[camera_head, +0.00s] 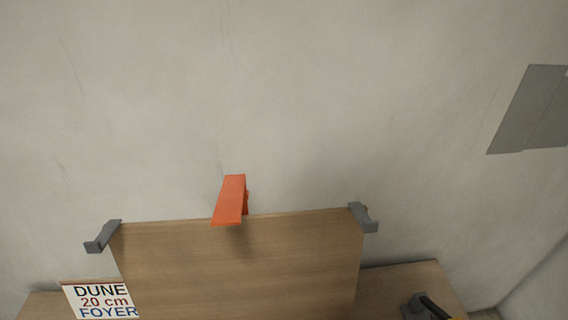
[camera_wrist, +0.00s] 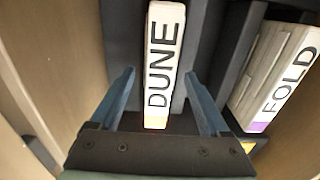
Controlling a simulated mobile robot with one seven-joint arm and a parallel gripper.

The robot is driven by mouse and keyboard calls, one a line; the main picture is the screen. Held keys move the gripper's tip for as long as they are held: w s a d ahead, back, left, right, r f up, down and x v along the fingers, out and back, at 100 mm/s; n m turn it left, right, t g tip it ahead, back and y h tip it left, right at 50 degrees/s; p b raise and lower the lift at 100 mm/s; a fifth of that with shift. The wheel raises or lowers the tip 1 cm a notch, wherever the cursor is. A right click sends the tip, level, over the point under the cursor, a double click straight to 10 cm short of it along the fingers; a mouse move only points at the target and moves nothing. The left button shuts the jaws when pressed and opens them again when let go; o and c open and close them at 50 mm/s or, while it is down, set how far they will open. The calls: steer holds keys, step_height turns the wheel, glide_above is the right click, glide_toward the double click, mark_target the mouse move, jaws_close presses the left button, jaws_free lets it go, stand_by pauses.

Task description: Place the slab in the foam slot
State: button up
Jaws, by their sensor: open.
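The slab marked DUNE (camera_wrist: 161,60), white with an orange-yellow band at its near end, shows in the wrist view. It lies among dark grey walls that look like foam (camera_wrist: 122,35); how deep it sits in a slot I cannot tell. My gripper (camera_wrist: 160,73) is open, with one blue finger on each side of the slab's near part. A gap shows between each finger and the slab. A second slab, marked FOLD (camera_wrist: 278,75), with a purple band, stands to the right beyond a dark divider. The head view shows neither slab nor my gripper clearly.
In the head view, a wooden board (camera_head: 240,265) stands against the wall with grey brackets (camera_head: 103,236) (camera_head: 363,217) at its upper corners and an orange piece (camera_head: 230,200) at its top edge. A DUNE, 20 cm, FOYER card (camera_head: 101,300) is lower left. A grey panel (camera_head: 530,110) hangs right.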

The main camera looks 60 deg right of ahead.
step_height(320, 180, up, 10)
steer(key=shift+r, duration=0.2)
stand_by(0.4)
